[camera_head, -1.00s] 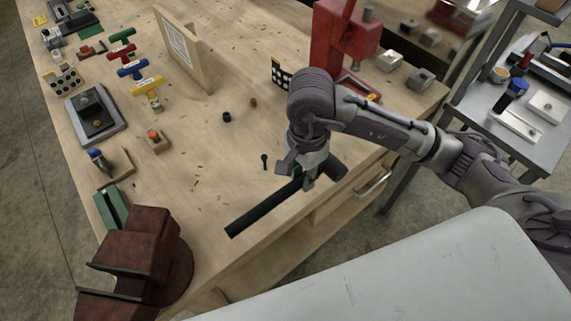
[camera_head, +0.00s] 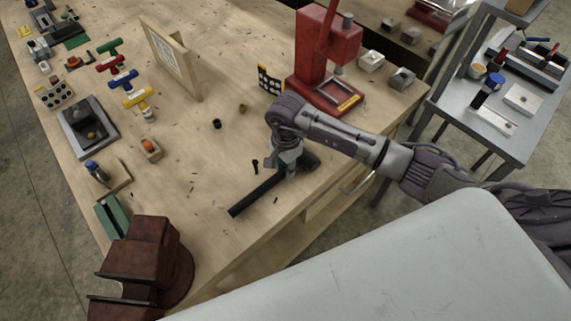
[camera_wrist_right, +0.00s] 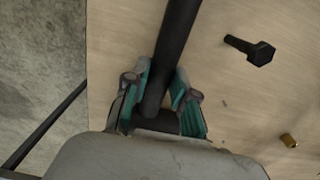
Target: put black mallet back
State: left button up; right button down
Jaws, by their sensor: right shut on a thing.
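The black mallet (camera_head: 256,194) is at the front edge of the wooden workbench, its handle slanting down to the left and its head at the right end. My right gripper (camera_head: 286,172) is shut on the mallet's handle close to the head. In the right wrist view the black handle (camera_wrist_right: 178,50) runs up from between the green-padded fingers (camera_wrist_right: 163,102). I cannot tell whether the mallet touches the bench. My left gripper is not in view.
A red press (camera_head: 322,62) stands at the back right of the bench (camera_head: 190,135). A dark red vise (camera_head: 142,255) is at the front left corner. A black bolt (camera_head: 255,166) lies close behind the handle. Coloured T-handles (camera_head: 123,80) stand at the left.

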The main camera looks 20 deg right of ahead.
jog(key=shift+f, duration=0.1)
jog(key=c, duration=0.9)
grip_release()
jog(key=shift+c, duration=0.2)
jog(key=shift+r, duration=0.3)
jog(key=shift+w+r+b, duration=0.1)
jog(key=shift+r+b, duration=0.25)
notch_tip(320, 180, up, 11)
jog(key=b, duration=0.3)
jog(key=shift+b, duration=0.3)
jog(key=shift+d, duration=0.1)
